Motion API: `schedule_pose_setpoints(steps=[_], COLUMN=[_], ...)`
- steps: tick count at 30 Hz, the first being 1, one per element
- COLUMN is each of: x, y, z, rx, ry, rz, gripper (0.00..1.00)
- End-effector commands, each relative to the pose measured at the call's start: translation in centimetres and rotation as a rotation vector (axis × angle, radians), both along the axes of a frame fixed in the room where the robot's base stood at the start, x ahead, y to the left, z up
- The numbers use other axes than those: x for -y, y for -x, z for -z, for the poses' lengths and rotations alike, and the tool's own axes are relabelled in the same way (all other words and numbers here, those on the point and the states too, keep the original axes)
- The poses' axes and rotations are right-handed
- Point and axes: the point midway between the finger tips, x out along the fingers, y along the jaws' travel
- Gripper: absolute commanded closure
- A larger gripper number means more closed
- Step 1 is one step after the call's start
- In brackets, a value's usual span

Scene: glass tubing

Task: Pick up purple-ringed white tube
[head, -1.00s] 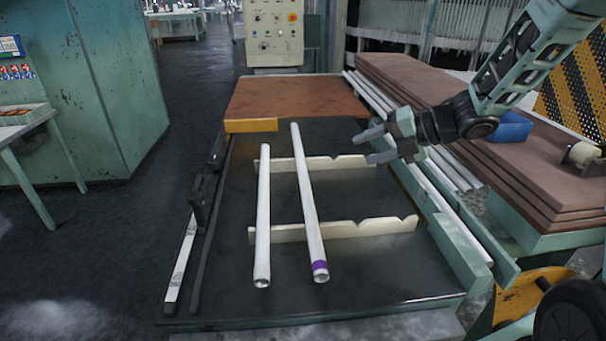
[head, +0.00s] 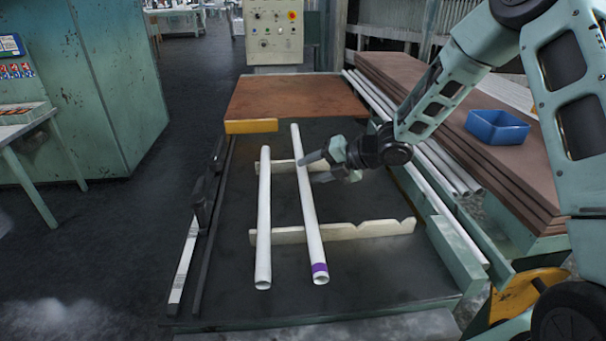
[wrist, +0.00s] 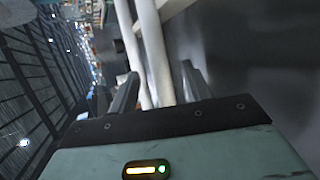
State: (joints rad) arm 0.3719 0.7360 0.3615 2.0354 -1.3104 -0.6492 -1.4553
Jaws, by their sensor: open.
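The purple-ringed white tube (head: 309,215) lies across two notched cream supports (head: 345,231) on the dark bench, its purple ring at the near end. A plain white tube (head: 263,220) lies to its left on the same supports. My gripper (head: 312,168) is open and empty beside the far half of the ringed tube, at its right. One fingertip appears close to the tube; I cannot tell if they touch. In the wrist view, two white tubes (wrist: 155,45) run up beyond the open fingers (wrist: 157,90). The purple ring does not show there.
A rust-brown plate (head: 295,100) with a yellow block (head: 251,126) lies at the bench's far end. More tubes (head: 440,195) lie along the right side, beside stacked brown boards (head: 450,130) with a blue bin (head: 497,127).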

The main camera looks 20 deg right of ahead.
Motion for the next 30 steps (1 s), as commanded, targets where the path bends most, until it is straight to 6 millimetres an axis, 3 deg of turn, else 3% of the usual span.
schedule_pose_setpoints(steps=[11,16,25,30], x=[-0.9,-0.9,-0.9,-0.9], y=[-0.7,-0.7,-0.7,-0.7], z=[0.7,0.6,0.5,-1.4], rx=[0.001,0.000,0.002,0.007], ry=[0.000,-0.001,0.000,0.002], rz=[-0.001,0.000,0.000,-0.001], gripper=[0.51,0.99,1.00,1.00])
